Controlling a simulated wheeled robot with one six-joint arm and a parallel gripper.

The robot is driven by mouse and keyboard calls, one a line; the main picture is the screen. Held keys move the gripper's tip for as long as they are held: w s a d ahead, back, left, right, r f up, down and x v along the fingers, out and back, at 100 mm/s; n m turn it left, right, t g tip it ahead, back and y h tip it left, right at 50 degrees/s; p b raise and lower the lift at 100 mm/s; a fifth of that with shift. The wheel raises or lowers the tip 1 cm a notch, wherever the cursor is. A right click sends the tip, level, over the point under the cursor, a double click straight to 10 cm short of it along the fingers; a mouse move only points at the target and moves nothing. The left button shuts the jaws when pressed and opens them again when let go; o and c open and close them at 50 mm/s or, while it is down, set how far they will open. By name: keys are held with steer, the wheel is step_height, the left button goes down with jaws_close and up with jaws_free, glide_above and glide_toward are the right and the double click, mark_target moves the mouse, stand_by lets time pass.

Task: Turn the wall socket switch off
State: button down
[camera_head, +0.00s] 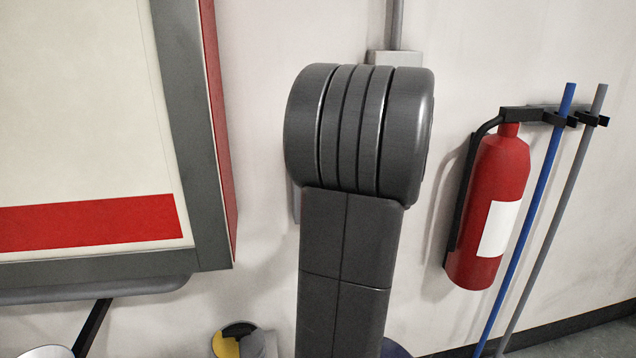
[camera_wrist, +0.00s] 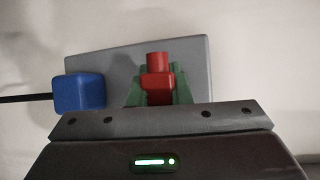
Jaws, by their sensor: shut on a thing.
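In the wrist view, a grey socket plate (camera_wrist: 100,65) is on the pale wall, tilted in the picture. A red switch (camera_wrist: 157,60) stands out from it right of centre. My gripper (camera_wrist: 158,92) has its green fingers on both sides of the red switch and is shut on it. The lower part of the switch is partly hidden by the fingers and gripper body. A blue plug (camera_wrist: 80,93) with a dark cable is at the plate's left. In the head view my arm hides the switch and my gripper.
In the head view, a red fire extinguisher (camera_head: 490,205) hangs right of my arm, beside a blue pole (camera_head: 530,215) and a grey pole (camera_head: 560,200). A framed board (camera_head: 195,130) is at left. A grey conduit (camera_head: 395,25) runs down the wall.

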stand_by(0.3)
steer(key=c, duration=1.3)
jaws_free()
steer(key=shift+c, duration=0.2)
steer(key=b+v, duration=0.1)
steer(key=v, duration=1.2)
steer(key=shift+s+d+b, duration=0.25)
steer(key=shift+s+b, duration=0.05)
steer(key=shift+b, duration=0.05)
steer(key=shift+r, duration=0.1)
steer(key=p+x, duration=0.1)
steer(key=x, duration=1.2)
steer(key=shift+w+a+p, duration=0.25)
steer(key=shift+w+p, duration=0.05)
steer(key=shift+p, duration=0.1)
